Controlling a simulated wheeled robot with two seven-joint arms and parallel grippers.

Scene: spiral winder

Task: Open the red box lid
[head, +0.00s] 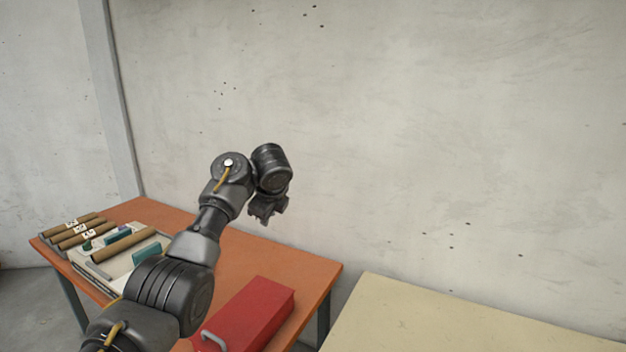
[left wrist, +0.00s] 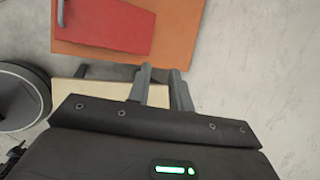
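The red box (head: 252,312) stands on the orange table near its front right side, with a grey handle (head: 214,340) at its near end. Its top looks flat and shut. The box also shows in the left wrist view (left wrist: 108,25) at the upper left, with part of the handle (left wrist: 60,12) at the edge. My left gripper (head: 264,217) is above the table, beyond and apart from the box. In the left wrist view its two fingers (left wrist: 160,75) stand apart with nothing between them. My right gripper is in neither view.
The orange table (head: 245,255) has a tray with brown tubes (head: 75,230) and teal pieces at its left. A beige table (head: 430,320) stands at the right, past a narrow gap, and its visible top is bare. A concrete wall (head: 400,130) rises behind.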

